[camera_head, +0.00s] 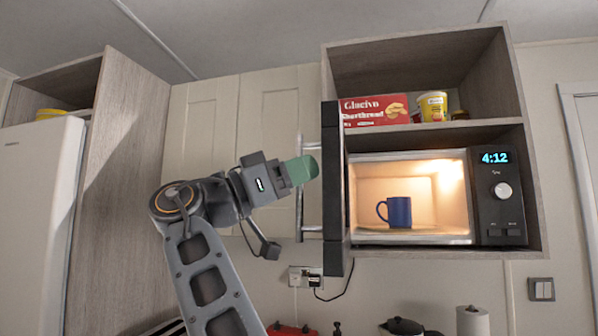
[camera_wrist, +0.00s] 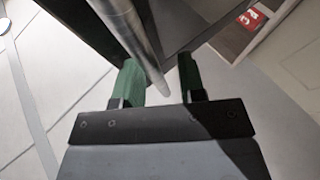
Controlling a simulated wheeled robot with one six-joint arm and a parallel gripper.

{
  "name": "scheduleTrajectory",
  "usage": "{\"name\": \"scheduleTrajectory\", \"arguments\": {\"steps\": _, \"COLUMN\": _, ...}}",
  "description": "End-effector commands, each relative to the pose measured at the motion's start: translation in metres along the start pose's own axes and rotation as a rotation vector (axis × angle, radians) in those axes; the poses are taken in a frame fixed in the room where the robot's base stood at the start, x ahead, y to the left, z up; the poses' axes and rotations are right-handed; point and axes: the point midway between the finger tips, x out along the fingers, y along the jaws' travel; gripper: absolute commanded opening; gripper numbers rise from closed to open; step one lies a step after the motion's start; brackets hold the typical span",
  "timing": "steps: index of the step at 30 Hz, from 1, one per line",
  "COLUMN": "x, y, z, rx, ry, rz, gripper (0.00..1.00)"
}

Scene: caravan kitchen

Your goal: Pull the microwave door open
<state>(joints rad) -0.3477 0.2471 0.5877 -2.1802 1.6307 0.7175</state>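The microwave (camera_head: 503,222) sits in a shelf unit, lit inside. Its dark door (camera_head: 333,190) stands wide open, swung out and seen nearly edge-on at the left of the opening. The door's silver bar handle (camera_head: 299,222) faces left, and it also shows in the wrist view (camera_wrist: 124,28). My gripper (camera_head: 304,170) is at the handle, its green fingers overlapping the bar in the head view. In the wrist view my gripper's fingers (camera_wrist: 160,82) are apart, with the bar between them and a gap on its right. Whether the bar touches the left finger is unclear.
A blue mug (camera_head: 398,212) stands inside the microwave. A red box (camera_head: 375,110) and a yellow-labelled tub (camera_head: 432,106) sit on the shelf above. Closed cupboards (camera_head: 205,125) lie behind my arm. A paper roll (camera_head: 471,321) stands below.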

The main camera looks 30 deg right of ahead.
Motion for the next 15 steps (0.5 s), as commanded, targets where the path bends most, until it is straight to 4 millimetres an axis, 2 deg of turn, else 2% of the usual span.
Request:
{"name": "scheduleTrajectory", "arguments": {"steps": 4, "x": -0.003, "y": 0.0, "z": 0.0, "rx": 0.0, "ry": 0.0, "rz": -0.001, "gripper": 0.37}}
{"name": "scheduleTrajectory", "arguments": {"steps": 7, "x": -0.014, "y": -0.001, "z": 0.0, "rx": -0.001, "ry": 0.0, "rz": -0.002, "gripper": 0.37}}
{"name": "scheduleTrajectory", "arguments": {"steps": 15, "x": -0.067, "y": -0.001, "z": 0.0, "rx": 0.001, "ry": 0.001, "rz": -0.005, "gripper": 0.37}}
